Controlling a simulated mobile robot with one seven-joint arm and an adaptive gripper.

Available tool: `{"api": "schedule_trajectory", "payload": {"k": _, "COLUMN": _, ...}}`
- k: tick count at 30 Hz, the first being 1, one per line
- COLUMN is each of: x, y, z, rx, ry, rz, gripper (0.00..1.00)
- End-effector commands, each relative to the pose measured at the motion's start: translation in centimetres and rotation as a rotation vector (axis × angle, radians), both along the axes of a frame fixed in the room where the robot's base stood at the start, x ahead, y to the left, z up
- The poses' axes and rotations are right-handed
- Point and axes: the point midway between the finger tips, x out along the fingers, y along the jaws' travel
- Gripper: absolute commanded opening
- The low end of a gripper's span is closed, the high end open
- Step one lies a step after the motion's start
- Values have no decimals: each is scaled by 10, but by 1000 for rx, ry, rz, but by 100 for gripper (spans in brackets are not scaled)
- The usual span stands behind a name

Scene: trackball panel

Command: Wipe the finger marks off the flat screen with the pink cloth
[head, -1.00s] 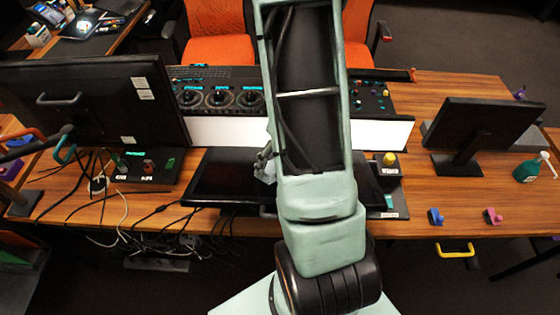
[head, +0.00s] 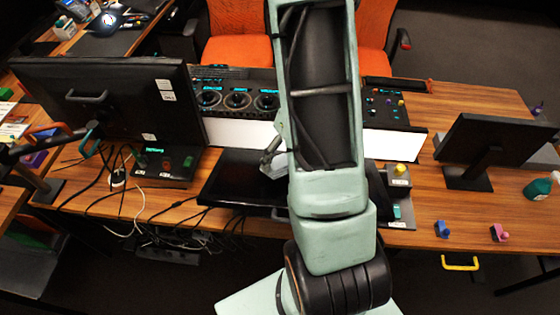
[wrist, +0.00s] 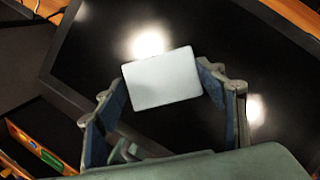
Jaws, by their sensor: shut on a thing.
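The flat screen (head: 232,180) is a black panel lying on the desk, below the white strip in the head view. It fills much of the wrist view (wrist: 270,70), with two bright glare spots; I cannot make out finger marks. My gripper (wrist: 164,80) is over the screen, its blue-padded fingers either side of a pale, whitish rectangular pad (wrist: 160,78) and shut on it. The pad looks white, not pink; whether it touches the screen I cannot tell. My arm hides part of the screen in the head view. A small pink object (head: 499,233) lies at the desk's right front.
A large monitor (head: 110,100) stands left, a smaller one (head: 495,145) right. A trackball panel (head: 238,98) is behind the screen. A yellow-topped button box (head: 399,175) is just right of it. Loose cables (head: 125,190) lie left. A small blue object (head: 441,229) and green bottle (head: 538,188) are right.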

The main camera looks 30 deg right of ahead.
Motion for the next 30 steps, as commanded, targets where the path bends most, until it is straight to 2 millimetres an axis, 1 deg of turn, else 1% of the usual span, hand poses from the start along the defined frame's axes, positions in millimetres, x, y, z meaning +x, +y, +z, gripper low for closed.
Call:
{"api": "schedule_trajectory", "payload": {"k": 1, "x": 3, "y": -2, "z": 8, "rx": -2, "ry": -3, "rz": 0, "gripper": 45}}
{"api": "schedule_trajectory", "payload": {"k": 6, "x": 8, "y": -5, "z": 21, "rx": -3, "ry": -3, "rz": 1, "gripper": 45}}
{"api": "schedule_trajectory", "payload": {"k": 19, "x": 11, "y": -8, "z": 26, "rx": -4, "ry": -6, "rz": -1, "gripper": 45}}
{"api": "schedule_trajectory", "payload": {"k": 27, "x": 19, "y": -13, "z": 46, "rx": -5, "ry": -7, "rz": -1, "gripper": 45}}
{"api": "schedule_trajectory", "payload": {"k": 30, "x": 19, "y": -14, "z": 50, "rx": -4, "ry": -5, "rz": -1, "gripper": 45}}
